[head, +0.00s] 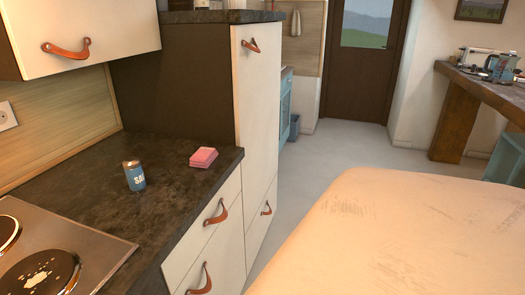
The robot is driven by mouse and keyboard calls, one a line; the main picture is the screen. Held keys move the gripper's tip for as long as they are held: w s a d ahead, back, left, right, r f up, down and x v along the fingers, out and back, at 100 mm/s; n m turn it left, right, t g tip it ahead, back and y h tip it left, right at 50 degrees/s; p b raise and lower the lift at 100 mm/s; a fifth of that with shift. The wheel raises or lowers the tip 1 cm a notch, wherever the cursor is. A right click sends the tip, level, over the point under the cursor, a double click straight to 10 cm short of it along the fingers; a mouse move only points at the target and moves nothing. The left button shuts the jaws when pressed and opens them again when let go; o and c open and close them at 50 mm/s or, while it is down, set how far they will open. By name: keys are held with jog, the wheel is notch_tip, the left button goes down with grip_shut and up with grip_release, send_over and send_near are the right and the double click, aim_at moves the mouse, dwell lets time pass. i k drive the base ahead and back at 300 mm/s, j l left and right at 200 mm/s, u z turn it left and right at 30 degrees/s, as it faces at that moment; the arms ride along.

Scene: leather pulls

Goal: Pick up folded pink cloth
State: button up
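The folded pink cloth (203,157) lies on the dark countertop (90,190), near its far right corner and close to the front edge. It looks like a small flat stack with its top facing up. Nothing covers it. My gripper is not visible in the head view.
A blue salt container (134,176) stands upright left of the cloth. The stove (60,240) is nearer on the left. A tall cabinet (257,90) rises just behind the cloth. A large pale worn surface (400,230) fills the lower right. Floor (315,165) shows between.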

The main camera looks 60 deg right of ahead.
aim_at(205, 156)
jog(key=z, duration=1.25)
